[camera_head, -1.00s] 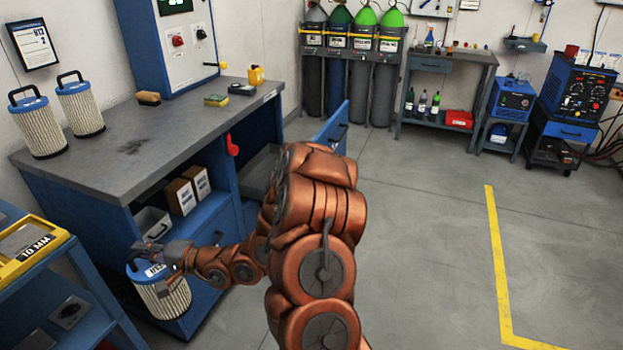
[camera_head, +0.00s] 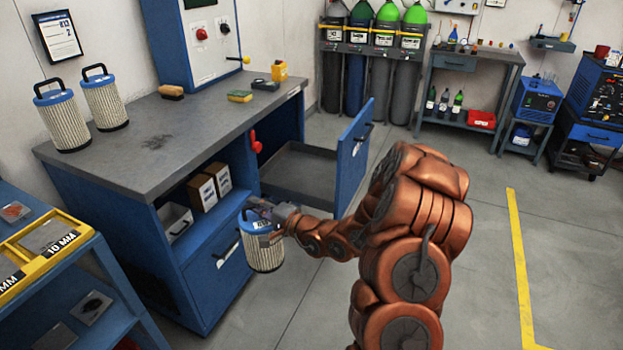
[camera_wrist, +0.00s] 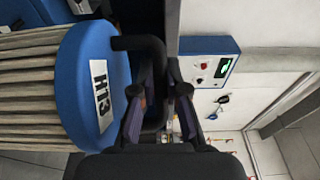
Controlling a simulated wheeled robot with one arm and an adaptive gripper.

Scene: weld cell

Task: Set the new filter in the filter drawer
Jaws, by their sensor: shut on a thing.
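My gripper (camera_head: 272,214) is shut on the black handle of a filter (camera_head: 263,250), a white pleated cylinder with a blue top. In the wrist view the filter (camera_wrist: 75,85) fills the left side, with an H13 label on its blue cap, and my gripper's fingers (camera_wrist: 158,105) close around the handle (camera_wrist: 150,60). The filter hangs upright in front of the blue cabinet. The filter drawer (camera_head: 300,170) is pulled open to the right of the cabinet's shelf opening. Its inside looks empty from here, with its blue front (camera_head: 352,155) facing right.
Two similar filters (camera_head: 62,118) (camera_head: 104,98) stand on the grey bench top (camera_head: 190,120). Small boxes (camera_head: 208,186) and a grey bin (camera_head: 175,222) sit on the cabinet shelf. A blue rack (camera_head: 60,300) stands at lower left. The floor to the right is clear.

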